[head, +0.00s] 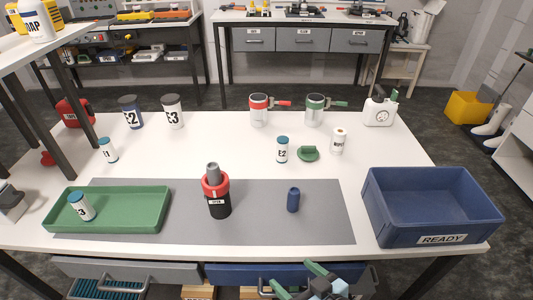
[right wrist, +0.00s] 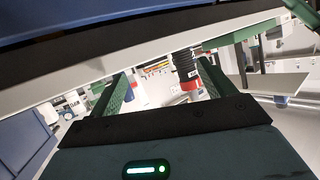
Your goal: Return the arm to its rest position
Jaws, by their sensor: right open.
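My right gripper (head: 295,277) is low at the front of the bench, in front of the blue drawer and below the tabletop edge. Its green fingers are apart with nothing held between them. In the right wrist view the open gripper (right wrist: 163,82) shows the bench upside down, with the black and red tool (right wrist: 187,72) seen beyond the fingers. In the head view that tool (head: 216,190) stands upright on the grey mat (head: 130,187), well away from the gripper. My left gripper does not show.
The open blue READY bin (head: 430,205) stands at the bench's right front. A green tray (head: 125,210) holds a vial (head: 81,206) at left. A dark blue cylinder (head: 293,200) stands on the mat. The blue drawer (head: 225,274) is near my right gripper. Several jars stand farther back.

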